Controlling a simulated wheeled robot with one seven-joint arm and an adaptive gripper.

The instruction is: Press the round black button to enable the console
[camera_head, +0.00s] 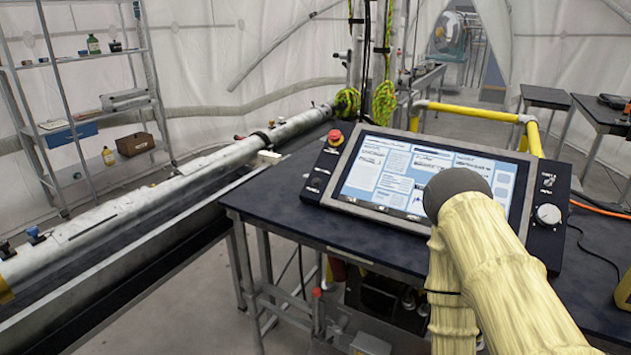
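The console (343,210) lies tilted on a dark table, with a lit screen (385,170) showing pale panels. Its left strip (319,177) carries a red mushroom-shaped button (335,137) at the top and small labelled controls below. Its right strip (541,240) carries a round white knob (548,214). I cannot make out a round black button; the controls are too small to tell. My yellow-sleeved arm, with a dark rounded joint, covers the screen's lower right part. My gripper is not in view.
The dark table (280,215) has bare room left of the console. A long metal pipe (130,210) runs along the left. Shelves (85,120) stand at the back left. A yellow rail (470,110) is behind the console. More tables (600,115) stand at the right.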

